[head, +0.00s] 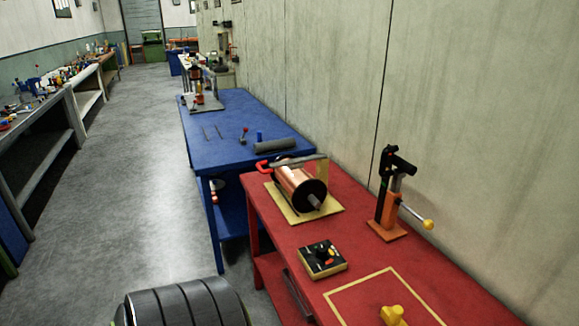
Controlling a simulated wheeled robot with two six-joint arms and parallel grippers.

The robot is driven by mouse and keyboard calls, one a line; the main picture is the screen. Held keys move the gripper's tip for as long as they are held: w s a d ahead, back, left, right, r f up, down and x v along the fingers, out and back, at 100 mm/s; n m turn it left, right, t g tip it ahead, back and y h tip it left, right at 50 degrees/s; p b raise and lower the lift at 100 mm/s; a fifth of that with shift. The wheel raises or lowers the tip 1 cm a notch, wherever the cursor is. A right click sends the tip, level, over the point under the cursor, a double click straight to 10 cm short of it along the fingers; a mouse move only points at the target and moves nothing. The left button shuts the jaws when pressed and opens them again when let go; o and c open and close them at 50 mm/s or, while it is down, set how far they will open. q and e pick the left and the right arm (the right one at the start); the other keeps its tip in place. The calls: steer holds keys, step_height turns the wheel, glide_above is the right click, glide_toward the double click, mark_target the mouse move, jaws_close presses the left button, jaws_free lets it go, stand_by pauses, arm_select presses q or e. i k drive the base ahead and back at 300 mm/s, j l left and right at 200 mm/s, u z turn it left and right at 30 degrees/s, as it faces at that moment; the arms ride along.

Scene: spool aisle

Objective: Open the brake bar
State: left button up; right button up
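A copper-coloured spool (297,184) with a dark end flange lies on its side on a yellow base plate (329,207) at the far end of the red table. A grey bar (300,159), which looks like the brake bar, lies across above the spool, close to its top. Its red handle (262,167) sticks out on the left, and its right end meets a yellowish post (321,169). I cannot tell whether the bar touches the spool. Neither of my grippers is in view.
The red table (285,241) also bears a control box (322,260), an orange-and-black lever press (389,197), a yellow outlined square and a yellow knob-like piece (393,315). A blue table (227,142) stands behind. The wall closes off the right; grey floor (140,190) is open left.

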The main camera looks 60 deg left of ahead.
mark_target(295, 164)
steer(key=j+u, duration=0.1)
steer(key=u, duration=1.25)
steer(key=i+j+u, duration=0.1)
steer(key=j+u, duration=0.4)
steer(key=j, duration=0.4)
steer(key=z, duration=0.45)
steer(key=i+j, duration=0.05)
